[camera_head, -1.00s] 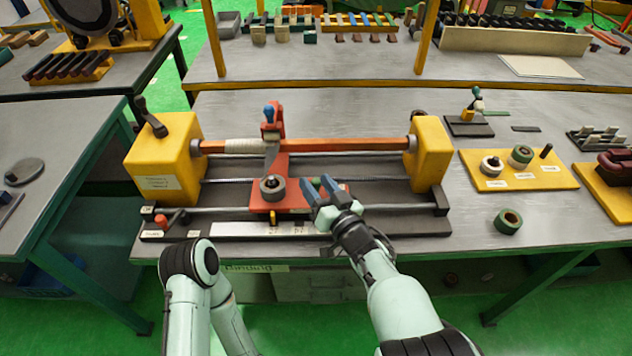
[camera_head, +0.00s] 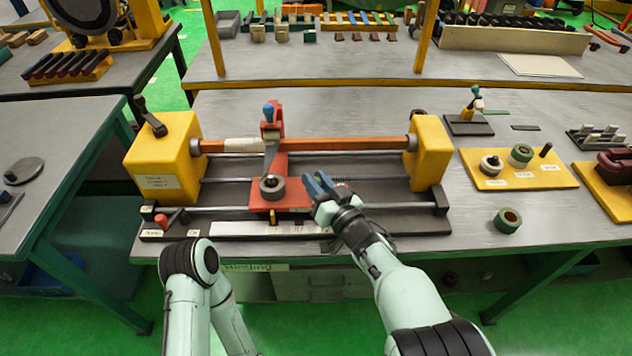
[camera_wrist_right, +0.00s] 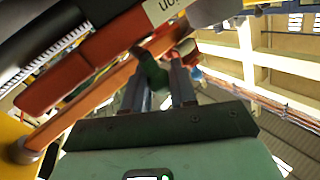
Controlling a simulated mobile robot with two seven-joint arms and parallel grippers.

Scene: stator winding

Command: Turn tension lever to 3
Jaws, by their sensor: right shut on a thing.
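The winding machine's red carriage (camera_head: 293,197) stands mid-bench, with a grey roller (camera_head: 272,187) and a blue-tipped upright (camera_head: 268,112). My right gripper (camera_head: 318,184) is at the carriage's right side, shut on what I take to be the tension lever. Its fingers hide most of the lever in the head view. In the right wrist view, a dark green piece (camera_wrist_right: 152,72) shows at the fingertips (camera_wrist_right: 165,75). A white label (camera_wrist_right: 165,10) ending in "ion" shows upside down on the part above. The lever's number setting cannot be read. My left arm shows at the bottom, its gripper out of sight.
A copper-coloured bar (camera_head: 340,144) spans two yellow end blocks (camera_head: 165,160) (camera_head: 430,152) behind the gripper. Steel rails run below it. A yellow tray (camera_head: 520,172) with spools stands right, and a loose green spool (camera_head: 508,220) lies in front. Bare bench lies between.

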